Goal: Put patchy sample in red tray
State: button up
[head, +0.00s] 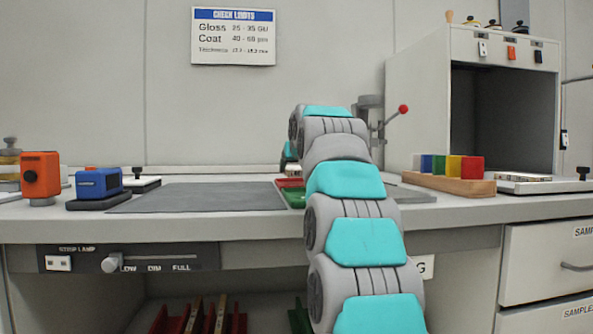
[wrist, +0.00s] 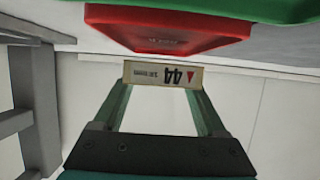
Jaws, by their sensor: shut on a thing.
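My gripper (wrist: 162,92) is shut on a sample panel (wrist: 163,75). The panel's pale edge carries the number 44 and a small red triangle, upside down in the wrist view. Its coated face is not visible, so I cannot tell whether it is patchy. The red tray (wrist: 165,35) lies just beyond the sample in the wrist view, with a small gap between them in the picture. In the head view the red tray (head: 290,183) shows on the bench left of my arm, partly hidden.
A green tray (head: 295,199) sits in front of the red one. A grey mat (head: 200,197) lies to the left, with blue (head: 96,183) and orange (head: 40,175) devices beyond. A wooden block with coloured panels (head: 450,185) and an open cabinet (head: 500,115) stand right.

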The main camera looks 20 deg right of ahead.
jog(key=shift+f, duration=0.1)
jog(key=shift+f+b, duration=0.3)
jog(key=shift+f, duration=0.05)
jog(key=shift+f, duration=0.1)
jog(key=o, duration=1.3)
jog(key=shift+r+p, duration=0.45)
jog(key=shift+r, duration=0.35)
jog(key=shift+s+a, duration=0.1)
jog(key=shift+s, duration=0.3)
jog(key=v, duration=1.1)
jog(key=shift+s+a+f, duration=0.1)
